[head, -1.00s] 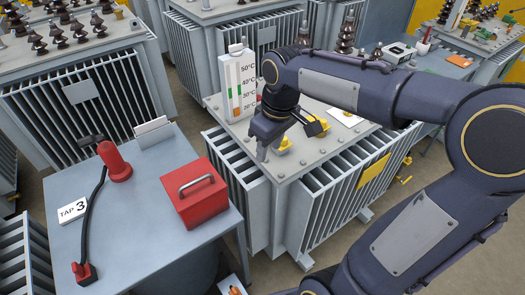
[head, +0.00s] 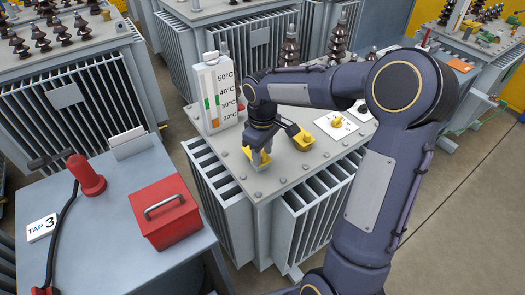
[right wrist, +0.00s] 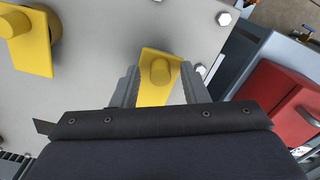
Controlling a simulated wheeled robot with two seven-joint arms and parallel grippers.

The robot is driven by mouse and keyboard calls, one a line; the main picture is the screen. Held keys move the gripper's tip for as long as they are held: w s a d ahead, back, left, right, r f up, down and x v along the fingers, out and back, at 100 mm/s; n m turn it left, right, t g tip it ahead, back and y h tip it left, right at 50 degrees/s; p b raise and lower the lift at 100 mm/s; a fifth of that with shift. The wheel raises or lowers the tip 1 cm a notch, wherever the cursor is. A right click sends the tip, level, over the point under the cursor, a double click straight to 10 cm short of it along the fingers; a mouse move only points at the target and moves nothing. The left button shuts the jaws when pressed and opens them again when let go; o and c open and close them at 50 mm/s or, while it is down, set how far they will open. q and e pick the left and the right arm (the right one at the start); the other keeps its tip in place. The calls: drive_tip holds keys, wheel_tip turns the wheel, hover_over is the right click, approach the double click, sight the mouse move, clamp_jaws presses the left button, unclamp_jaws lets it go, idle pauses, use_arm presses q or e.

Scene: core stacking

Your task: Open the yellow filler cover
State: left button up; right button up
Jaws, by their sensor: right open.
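Two yellow flap-like covers, each with a round knob, sit on the grey transformer top; I cannot tell from looks alone which is the filler cover. The nearer yellow cover (right wrist: 158,80) lies between the fingers of my right gripper (right wrist: 158,88) in the right wrist view. In the head view my right gripper (head: 257,158) points down at this cover, which is partly hidden behind it. Its fingers are open on either side of the cover; whether they touch it is unclear. The other yellow cover (head: 303,140) is to the right and also shows in the wrist view (right wrist: 28,42). My left gripper is not in view.
A thermometer gauge (head: 218,95) stands at the transformer's back left. A white plate with a yellow knob (head: 337,121) lies farther back right. Bolts line the transformer edge. A blue-grey table (head: 100,225) at left holds a red box (head: 165,212) and a tap sign (head: 41,228).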

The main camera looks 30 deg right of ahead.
clamp_jaws()
drive_tip(key=shift+a, duration=0.1)
idle(0.4)
